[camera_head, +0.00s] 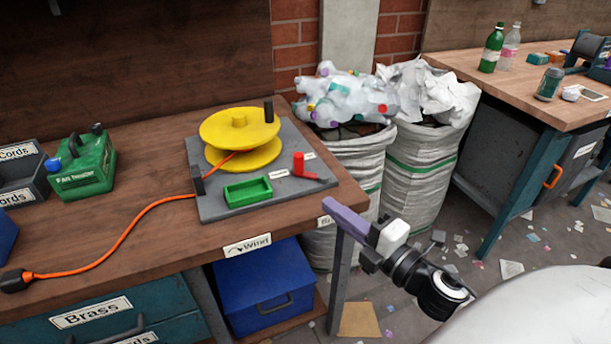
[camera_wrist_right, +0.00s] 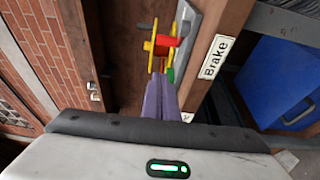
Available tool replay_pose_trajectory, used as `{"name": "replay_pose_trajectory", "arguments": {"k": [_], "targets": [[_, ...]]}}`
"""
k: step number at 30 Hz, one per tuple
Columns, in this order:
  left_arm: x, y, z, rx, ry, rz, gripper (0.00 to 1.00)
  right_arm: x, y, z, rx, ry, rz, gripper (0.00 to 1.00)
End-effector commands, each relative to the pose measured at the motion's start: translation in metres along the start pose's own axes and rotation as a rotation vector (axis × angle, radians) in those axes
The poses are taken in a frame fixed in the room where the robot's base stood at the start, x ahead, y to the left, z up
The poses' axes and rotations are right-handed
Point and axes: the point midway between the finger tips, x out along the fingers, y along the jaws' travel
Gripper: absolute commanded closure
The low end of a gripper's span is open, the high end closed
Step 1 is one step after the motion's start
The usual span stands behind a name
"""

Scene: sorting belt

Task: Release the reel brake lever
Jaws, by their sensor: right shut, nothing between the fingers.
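The red brake lever (camera_head: 303,168) stands on the right side of a grey base plate (camera_head: 215,207) on the wooden bench, with small labels beside it. The yellow reel (camera_head: 239,134) is behind it to the left, with an orange cord (camera_head: 130,228) running off it. My right gripper (camera_head: 330,207) has purple fingers, shut and empty, beyond the bench's front right edge and apart from the lever. In the right wrist view its fingers (camera_wrist_right: 161,85) point toward the red lever (camera_wrist_right: 166,40) and the yellow reel (camera_wrist_right: 150,46). My left gripper is not in view.
A green tray (camera_head: 247,192) sits on the plate, left of the lever. A dark crank handle (camera_head: 268,109) stands on the reel. A green jerrycan-like box (camera_head: 82,167) is on the left. Sacks of plastic and paper (camera_head: 425,165) stand right of the bench.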

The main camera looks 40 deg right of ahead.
Motion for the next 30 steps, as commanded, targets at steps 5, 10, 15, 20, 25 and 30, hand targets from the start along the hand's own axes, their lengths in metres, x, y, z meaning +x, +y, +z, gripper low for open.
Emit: {"name": "replay_pose_trajectory", "arguments": {"k": [5, 10, 15, 20, 25, 30], "targets": [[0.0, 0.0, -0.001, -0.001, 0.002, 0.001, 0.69, 0.0, 0.0, 0.0, 0.005, -0.002, -0.001, 1.0], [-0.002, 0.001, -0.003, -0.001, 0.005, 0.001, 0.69, 0.011, 0.001, 0.0, 0.006, -0.002, 0.0, 1.0], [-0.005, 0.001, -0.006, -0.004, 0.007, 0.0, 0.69, 0.04, 0.002, 0.0, 0.005, -0.001, 0.002, 1.0], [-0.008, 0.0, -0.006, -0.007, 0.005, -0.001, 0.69, 0.073, 0.002, 0.001, 0.006, -0.003, 0.0, 1.0], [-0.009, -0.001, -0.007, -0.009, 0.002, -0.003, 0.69, 0.104, 0.001, 0.001, 0.007, -0.004, 0.0, 1.0], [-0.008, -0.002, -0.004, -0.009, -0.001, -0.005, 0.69, 0.12, -0.001, 0.021, 0.006, -0.005, -0.002, 1.0]]}}
